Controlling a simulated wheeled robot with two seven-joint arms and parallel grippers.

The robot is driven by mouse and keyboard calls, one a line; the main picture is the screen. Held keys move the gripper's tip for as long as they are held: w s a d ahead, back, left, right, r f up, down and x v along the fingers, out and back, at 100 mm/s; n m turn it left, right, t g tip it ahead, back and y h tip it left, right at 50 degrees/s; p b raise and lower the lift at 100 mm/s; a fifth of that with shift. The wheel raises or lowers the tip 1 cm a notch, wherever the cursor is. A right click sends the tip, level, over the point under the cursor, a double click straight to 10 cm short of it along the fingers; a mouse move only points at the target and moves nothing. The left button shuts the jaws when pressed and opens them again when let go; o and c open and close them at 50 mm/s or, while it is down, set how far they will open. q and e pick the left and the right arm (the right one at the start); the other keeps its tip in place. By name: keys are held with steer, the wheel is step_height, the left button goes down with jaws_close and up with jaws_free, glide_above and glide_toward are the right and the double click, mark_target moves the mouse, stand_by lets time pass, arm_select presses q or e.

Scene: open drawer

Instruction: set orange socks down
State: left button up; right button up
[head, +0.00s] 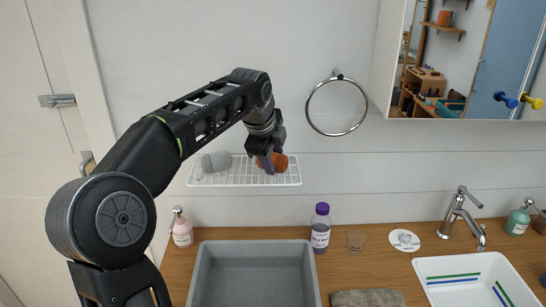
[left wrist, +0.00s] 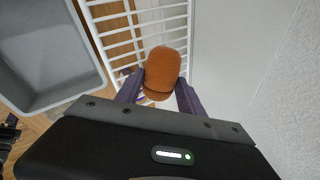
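The orange socks (head: 279,162) are a rolled bundle at the right part of the white wire rack (head: 235,183) on the wall. They also show in the left wrist view (left wrist: 163,70), between the two purple fingers. My left gripper (head: 266,161) reaches in from above, with a finger on either side of the bundle, and appears shut on it. One finger hides part of the socks in the head view. I cannot tell whether the socks bear on the rack or hang just above it. My right gripper is not in view.
A grey rolled bundle (head: 217,161) lies on the rack's left part. A towel ring (head: 337,133) hangs right of the arm.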

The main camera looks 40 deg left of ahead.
arm_select(q)
steer(key=shift+o, duration=0.2)
steer(key=shift+r, duration=0.1)
steer(key=shift+r, duration=0.15)
steer(key=v, duration=1.1)
steer(key=shift+s+r, duration=0.2)
steer(key=shift+r, duration=0.15)
steer(key=shift+d+f, duration=0.1)
